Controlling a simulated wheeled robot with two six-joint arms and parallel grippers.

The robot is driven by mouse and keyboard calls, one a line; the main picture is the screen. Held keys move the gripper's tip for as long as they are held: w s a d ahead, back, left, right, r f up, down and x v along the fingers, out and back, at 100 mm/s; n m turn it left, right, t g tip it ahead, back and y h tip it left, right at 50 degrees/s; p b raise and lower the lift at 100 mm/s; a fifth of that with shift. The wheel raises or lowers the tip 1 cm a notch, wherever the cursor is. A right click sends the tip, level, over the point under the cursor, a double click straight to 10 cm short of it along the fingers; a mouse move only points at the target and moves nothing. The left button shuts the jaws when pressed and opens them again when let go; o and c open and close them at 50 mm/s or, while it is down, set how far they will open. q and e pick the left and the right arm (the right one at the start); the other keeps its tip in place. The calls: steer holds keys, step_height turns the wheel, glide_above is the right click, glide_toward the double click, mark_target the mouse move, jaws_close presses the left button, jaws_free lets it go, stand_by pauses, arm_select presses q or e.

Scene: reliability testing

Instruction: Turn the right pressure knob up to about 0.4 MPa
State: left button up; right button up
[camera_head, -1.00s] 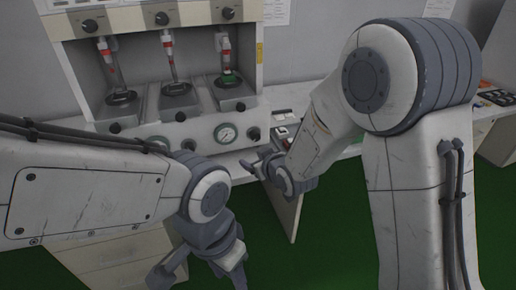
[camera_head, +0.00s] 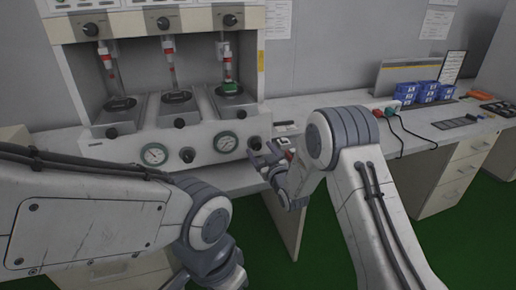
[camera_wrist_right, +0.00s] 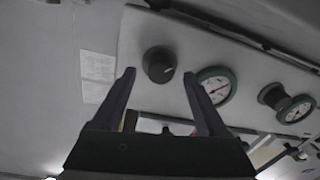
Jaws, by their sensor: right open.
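The right pressure knob (camera_head: 254,143) is a dark round knob on the panel's front, right of the green-rimmed right gauge (camera_head: 226,142). My right gripper (camera_head: 262,160) is open just in front of it. In the right wrist view the knob (camera_wrist_right: 158,64) appears between the spread fingertips, with no clear contact, and a pale mark shows on its face. The right gauge (camera_wrist_right: 215,86) sits beside the right finger; its reading is too small to tell. My left gripper (camera_head: 212,276) is at the bottom edge, mostly cut off, away from the panel.
The left gauge (camera_head: 154,154) and left knob (camera_head: 187,155) are on the same panel. Three tilted stations with tubes stand above. Blue boxes (camera_head: 425,92) and a dark flat item (camera_head: 455,122) lie on the right-hand counter, with cables near them.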

steer(key=shift+x, duration=1.05)
jaws_close()
steer(key=shift+f+m, duration=0.1)
steer(key=shift+m, duration=0.2)
